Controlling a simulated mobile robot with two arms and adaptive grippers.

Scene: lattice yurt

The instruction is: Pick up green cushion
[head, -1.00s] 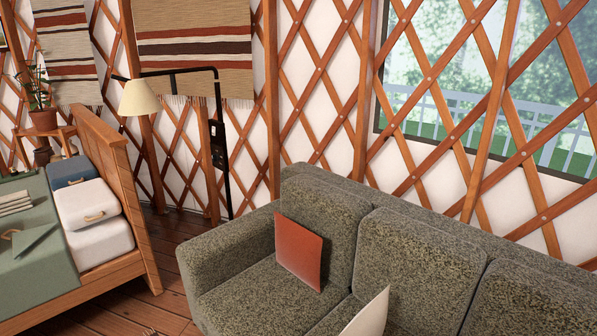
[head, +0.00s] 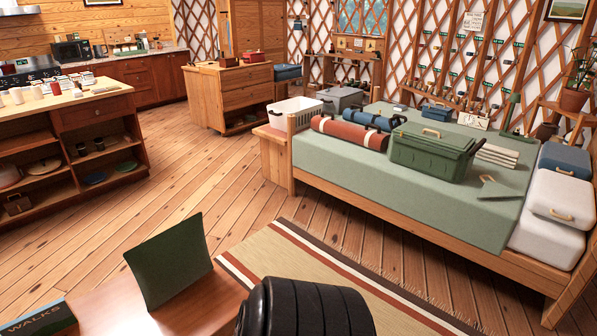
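A dark green square cushion (head: 170,262) stands tilted on a wooden surface (head: 205,305) at the lower left of the head view. Its broad face is toward me, and nothing is touching it except the surface it rests on. Neither of my grippers shows in the head view.
A book marked WALKS (head: 40,318) lies left of the cushion. A striped rug (head: 330,275) covers the floor to the right. A bed (head: 400,220) with a green crate (head: 430,152) stands at right; a shelf unit (head: 75,150) is at left. Bare floor (head: 175,190) lies between.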

